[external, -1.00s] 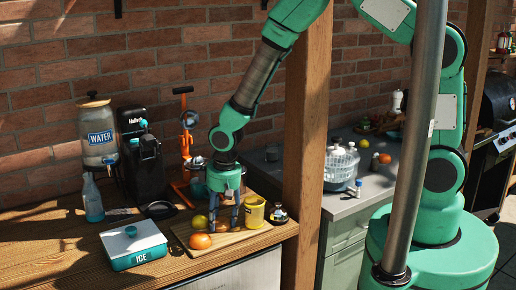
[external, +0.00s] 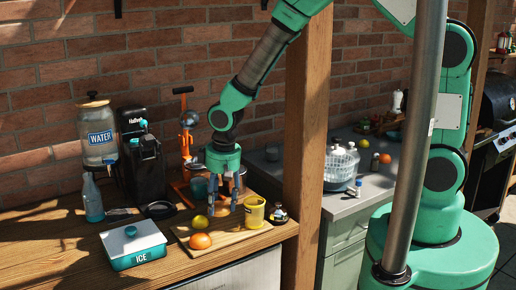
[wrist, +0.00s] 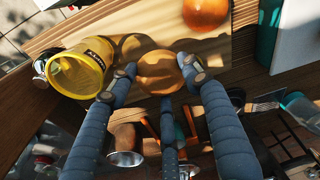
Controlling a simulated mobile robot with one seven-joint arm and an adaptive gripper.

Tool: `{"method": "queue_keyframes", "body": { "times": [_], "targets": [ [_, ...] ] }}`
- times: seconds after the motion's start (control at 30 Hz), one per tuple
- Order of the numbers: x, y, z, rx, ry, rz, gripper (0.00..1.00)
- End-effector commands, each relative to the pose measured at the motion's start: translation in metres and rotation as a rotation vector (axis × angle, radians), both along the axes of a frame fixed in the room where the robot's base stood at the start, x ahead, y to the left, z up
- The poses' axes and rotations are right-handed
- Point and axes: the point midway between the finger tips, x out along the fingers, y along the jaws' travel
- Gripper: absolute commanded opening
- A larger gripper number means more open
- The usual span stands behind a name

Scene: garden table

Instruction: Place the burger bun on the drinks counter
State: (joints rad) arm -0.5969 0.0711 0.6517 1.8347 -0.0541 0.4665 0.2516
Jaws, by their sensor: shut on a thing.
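The burger bun (wrist: 159,73) is a round, tan-brown piece held between my gripper's fingertips in the wrist view. My gripper (wrist: 160,78) has dark blue-grey fingers and is shut on it. In the external view my gripper (external: 222,207) points down above the cutting board (external: 227,238), between the yellow-green fruit and the yellow cup. The bun is hard to make out there among the fingers. The drinks counter (external: 50,245) is the wooden top at left, partly sunlit, and the cutting board lies on it.
An orange (external: 200,241), a yellow-green fruit (external: 200,222) and a yellow cup (external: 254,212) stand close around my gripper. An ice box (external: 133,245), water dispenser (external: 98,135) and black machine (external: 142,160) are further left. A wooden post (external: 305,120) rises at right. The front left counter is clear.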

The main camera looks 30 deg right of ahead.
Motion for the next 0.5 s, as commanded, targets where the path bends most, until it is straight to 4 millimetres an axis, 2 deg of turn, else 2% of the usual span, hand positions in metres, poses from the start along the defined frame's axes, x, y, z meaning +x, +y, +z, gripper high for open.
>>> {"method": "queue_keyframes", "body": {
  "times": [0.1, 0.3, 0.5],
  "targets": [
    [0.001, 0.001, 0.028, 0.003, -0.004, 0.0, 0.28],
    [0.001, 0.001, 0.069, 0.002, -0.002, 0.0, 0.28],
    [0.001, 0.0, 0.102, 0.001, -0.002, 0.0, 0.28]
  ]
}}
